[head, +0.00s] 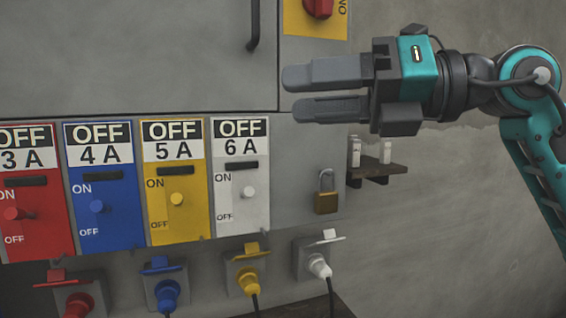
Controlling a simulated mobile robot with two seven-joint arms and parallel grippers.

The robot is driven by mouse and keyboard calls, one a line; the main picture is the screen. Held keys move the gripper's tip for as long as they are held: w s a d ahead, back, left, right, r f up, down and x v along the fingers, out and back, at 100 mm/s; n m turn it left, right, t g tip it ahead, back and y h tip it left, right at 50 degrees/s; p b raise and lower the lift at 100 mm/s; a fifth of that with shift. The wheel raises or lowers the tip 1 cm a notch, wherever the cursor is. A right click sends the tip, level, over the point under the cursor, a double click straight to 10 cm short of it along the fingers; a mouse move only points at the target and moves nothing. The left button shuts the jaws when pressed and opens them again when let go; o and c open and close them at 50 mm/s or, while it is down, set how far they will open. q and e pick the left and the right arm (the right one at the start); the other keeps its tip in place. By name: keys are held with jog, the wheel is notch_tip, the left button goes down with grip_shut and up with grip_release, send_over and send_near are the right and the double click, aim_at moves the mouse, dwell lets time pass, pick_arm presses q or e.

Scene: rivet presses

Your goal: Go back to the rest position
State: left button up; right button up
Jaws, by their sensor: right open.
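My right gripper (297,94) is in the upper right of the head view, its two grey fingers pointing left with a gap between them. It is open and empty. It shows in front of the grey cabinet (140,55), above the white 6 A panel (258,205); I cannot tell how far it is from the cabinet. My right arm comes in from the right edge. My left gripper is not in view.
Red (40,225), blue (120,225) and yellow (190,220) switch panels sit left of the white one. Coloured plugs, the white one (319,265) among them, project below. A padlock (326,195) hangs by a small shelf (380,170). The wall at lower right is clear.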

jog(key=w+d+f+m+t+h, duration=0.25)
jog(key=f+m+t, duration=0.35)
jog(key=f+m, duration=0.45)
jog(key=w+d+f+m+t+h, duration=0.25)
jog(key=d+f+m+t, duration=0.2)
jog(key=f+m, duration=0.6)
jog(key=w+d+f+m+t+h, duration=0.25)
jog(key=f+m+t, duration=0.35)
jog(key=f+m, duration=0.45)
jog(key=s+d+f+m+g+h+p, duration=0.1)
jog(key=s+d+f+m+g+h, duration=0.2)
jog(key=f, duration=0.6)
jog(key=s+f+m+g+h, duration=0.1)
jog(key=s+f+m+h, duration=0.2)
jog(key=f+m, duration=0.35)
jog(key=s+d+f+m+g+h, duration=0.1)
jog(key=s+f+g, duration=0.4)
jog(key=s+f, duration=0.7)
notch_tip(320, 180, down, 3)
jog(key=shift+s+d+f, duration=0.1)
jog(key=shift+s+d, duration=0.25)
jog(key=shift+d, duration=0.05)
